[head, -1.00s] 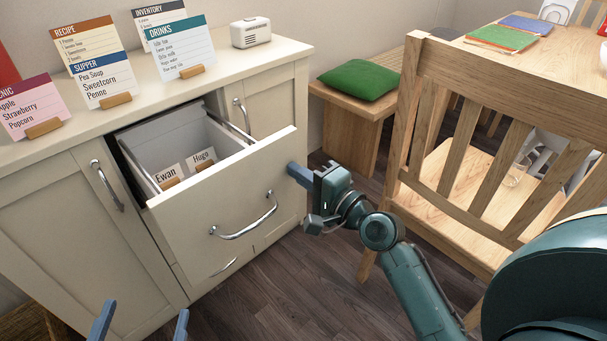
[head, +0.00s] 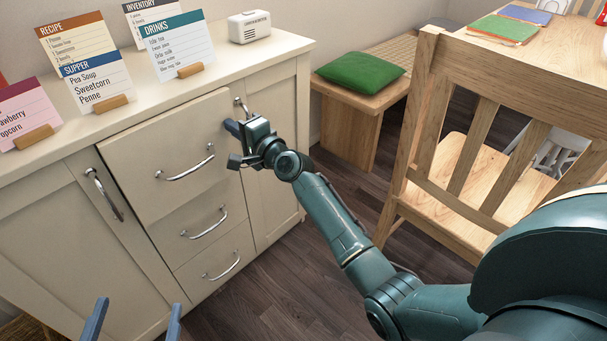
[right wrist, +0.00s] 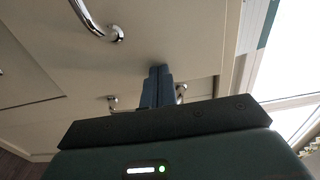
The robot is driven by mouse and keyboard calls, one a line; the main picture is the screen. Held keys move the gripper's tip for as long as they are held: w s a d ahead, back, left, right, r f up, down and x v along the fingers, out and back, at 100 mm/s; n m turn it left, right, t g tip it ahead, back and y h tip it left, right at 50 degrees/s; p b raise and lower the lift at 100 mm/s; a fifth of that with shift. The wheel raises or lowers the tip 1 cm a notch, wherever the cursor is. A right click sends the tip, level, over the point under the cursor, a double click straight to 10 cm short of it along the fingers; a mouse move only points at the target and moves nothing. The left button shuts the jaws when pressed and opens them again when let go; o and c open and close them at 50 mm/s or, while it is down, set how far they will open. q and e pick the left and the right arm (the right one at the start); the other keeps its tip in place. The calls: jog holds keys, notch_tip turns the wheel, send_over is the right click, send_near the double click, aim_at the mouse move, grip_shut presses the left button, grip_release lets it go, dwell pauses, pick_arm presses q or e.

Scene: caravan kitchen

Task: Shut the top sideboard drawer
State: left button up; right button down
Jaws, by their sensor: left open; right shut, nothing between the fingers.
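The top sideboard drawer (head: 172,150) is a cream front with a curved metal handle (head: 186,172) in the head view. Its inside is hidden. The front seems to stand slightly proud of the sideboard (head: 270,150), overlapping the worktop edge. My right gripper (head: 233,129) is shut and empty, its fingertips at the right side of this front, seemingly touching it. In the right wrist view the shut fingers (right wrist: 157,85) point at a cream panel, right of a handle (right wrist: 88,18). My left gripper (head: 134,322) is open and empty at the bottom left, apart from the sideboard.
Two lower drawers (head: 205,225) look closed. Menu cards (head: 95,72) and a small white radio (head: 249,26) stand on the worktop. A wooden chair (head: 480,130) stands to the right, near my right arm. A bench with a green cushion (head: 360,73) stands behind.

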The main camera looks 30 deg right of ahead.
pick_arm(q)
jog(key=shift+w+r+h, duration=0.25)
jog(key=shift+w+h, duration=0.25)
jog(key=shift+w, duration=0.05)
pick_arm(e)
jog(key=x, duration=0.3)
jog(key=shift+r, duration=0.3)
pick_arm(q)
jog(key=shift+s, duration=0.1)
